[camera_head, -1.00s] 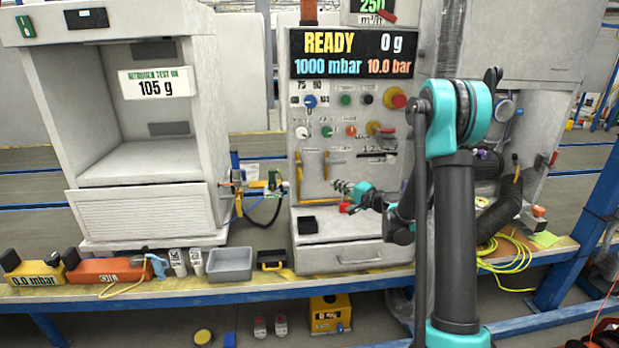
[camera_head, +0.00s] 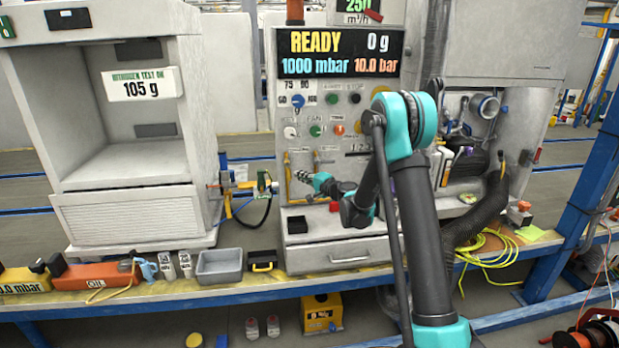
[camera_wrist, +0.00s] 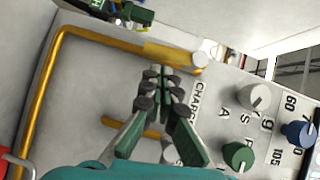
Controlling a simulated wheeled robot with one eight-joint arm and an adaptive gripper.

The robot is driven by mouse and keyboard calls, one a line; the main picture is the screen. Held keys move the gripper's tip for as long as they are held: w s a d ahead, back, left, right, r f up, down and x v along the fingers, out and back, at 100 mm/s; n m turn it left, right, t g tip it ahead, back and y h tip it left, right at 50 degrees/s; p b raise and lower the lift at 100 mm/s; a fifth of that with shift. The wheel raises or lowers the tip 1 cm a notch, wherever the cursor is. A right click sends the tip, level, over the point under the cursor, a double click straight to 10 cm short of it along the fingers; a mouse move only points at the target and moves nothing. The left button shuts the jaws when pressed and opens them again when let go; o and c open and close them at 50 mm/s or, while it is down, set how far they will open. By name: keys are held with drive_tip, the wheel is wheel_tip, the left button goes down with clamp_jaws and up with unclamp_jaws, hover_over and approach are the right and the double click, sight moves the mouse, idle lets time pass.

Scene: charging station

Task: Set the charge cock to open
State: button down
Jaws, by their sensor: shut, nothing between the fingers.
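The charging panel (camera_head: 345,222) stands behind my gripper, with yellow pipework on its left side. In the wrist view a yellow pipe (camera_wrist: 98,37) runs up and across to a pale round end (camera_wrist: 200,61), beside lettering that begins "CHARG". A second yellow piece (camera_wrist: 115,124) lies partly behind the fingers. I cannot tell which yellow part is the cock's lever or how it is set. My gripper (camera_head: 301,176) is shut and empty in front of the panel's lower left. In the wrist view its green fingers (camera_wrist: 161,84) overlap the space between the yellow pieces; contact is unclear.
A grey knob (camera_wrist: 258,97), a green knob (camera_wrist: 238,156) and a blue knob (camera_wrist: 297,133) sit to the right of the lettering. A black tray (camera_head: 297,225) lies below my gripper. A hose fitting (camera_head: 262,184) hangs just left of the panel.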

drive_tip(key=shift+a, duration=0.4)
drive_tip(key=shift+s+a+f, duration=0.2)
drive_tip(key=shift+a+f, duration=0.1)
drive_tip(key=shift+a, duration=0.35)
